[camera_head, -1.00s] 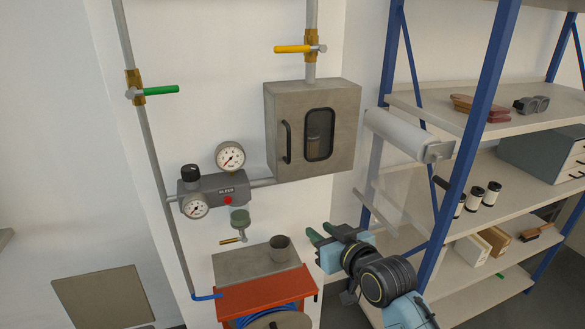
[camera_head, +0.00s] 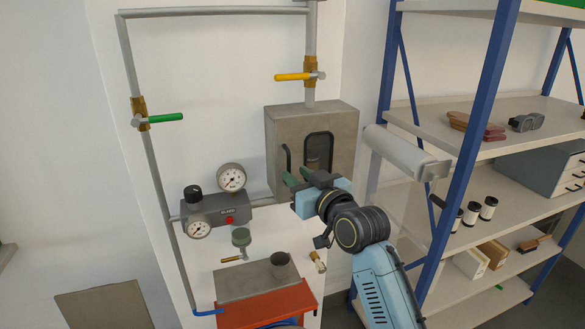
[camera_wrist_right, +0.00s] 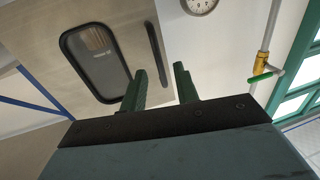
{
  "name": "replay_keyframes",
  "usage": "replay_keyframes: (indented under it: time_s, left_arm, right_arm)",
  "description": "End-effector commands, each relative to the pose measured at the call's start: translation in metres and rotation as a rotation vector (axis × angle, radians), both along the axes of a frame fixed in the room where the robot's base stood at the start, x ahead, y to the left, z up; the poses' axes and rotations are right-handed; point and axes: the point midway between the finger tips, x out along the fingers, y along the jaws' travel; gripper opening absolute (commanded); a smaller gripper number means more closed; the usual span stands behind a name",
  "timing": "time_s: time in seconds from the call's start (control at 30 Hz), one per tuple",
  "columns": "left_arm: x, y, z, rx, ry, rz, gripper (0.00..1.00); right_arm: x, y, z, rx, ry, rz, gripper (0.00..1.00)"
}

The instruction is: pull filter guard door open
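The filter guard (camera_head: 285,128) is a grey metal box on the wall, and its door looks shut. The door has a dark rounded window (camera_head: 318,148) with a filter behind it and a dark vertical bar handle (camera_head: 287,156) on its left side. In the right wrist view the handle (camera_wrist_right: 156,52) lies ahead, in line with the gap between my fingers. My right gripper (camera_head: 297,177) has green fingers, open and empty, in front of the door's lower part; the fingers (camera_wrist_right: 161,86) look apart from the handle. My left gripper is not in view.
A gauge and regulator unit (camera_head: 215,209) sits left of the guard. A yellow-handled valve (camera_head: 295,77) is above it, and a green-handled valve (camera_head: 160,119) is at left. A red cabinet (camera_head: 265,306) stands below. A blue-framed shelf (camera_head: 472,120) and a paper roll (camera_head: 405,152) are at right.

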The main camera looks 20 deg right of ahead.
Motion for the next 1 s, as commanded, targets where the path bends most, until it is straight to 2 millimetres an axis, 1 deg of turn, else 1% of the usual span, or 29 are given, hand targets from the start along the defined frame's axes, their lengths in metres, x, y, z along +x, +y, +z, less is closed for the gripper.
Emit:
replay_keyframes:
  time_s: [0.03, 0.1, 0.2, 0.37, 0.6, 0.63, 0.8, 0.87, 1.0]
  left_arm:
    - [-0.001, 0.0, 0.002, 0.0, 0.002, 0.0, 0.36]
    - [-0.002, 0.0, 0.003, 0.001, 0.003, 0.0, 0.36]
    - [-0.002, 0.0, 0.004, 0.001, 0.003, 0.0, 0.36]
    - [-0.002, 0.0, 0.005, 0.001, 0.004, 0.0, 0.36]
    - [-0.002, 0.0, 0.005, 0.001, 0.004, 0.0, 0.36]
    - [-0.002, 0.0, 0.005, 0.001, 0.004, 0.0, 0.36]
    - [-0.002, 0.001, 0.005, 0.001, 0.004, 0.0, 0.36]
    - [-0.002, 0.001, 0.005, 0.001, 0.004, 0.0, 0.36]
    - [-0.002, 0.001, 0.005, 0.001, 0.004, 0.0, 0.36]
  right_arm:
    - [0.007, 0.002, 0.001, 0.001, 0.0, 0.001, 0.31]
    - [0.015, 0.004, 0.001, 0.002, 0.001, 0.001, 0.31]
    - [0.023, 0.006, 0.001, 0.001, 0.0, 0.001, 0.31]
    - [0.028, 0.007, 0.0, 0.0, 0.001, 0.001, 0.31]
    - [0.029, 0.007, 0.0, 0.0, 0.0, 0.001, 0.31]
    - [0.029, 0.007, 0.0, 0.0, 0.0, 0.001, 0.29]
    - [0.029, 0.007, 0.0, 0.0, 0.0, 0.0, 0.07]
    - [0.029, 0.007, 0.0, 0.0, 0.0, 0.0, 0.0]
    - [0.028, 0.007, 0.0, 0.0, 0.0, 0.0, 0.0]
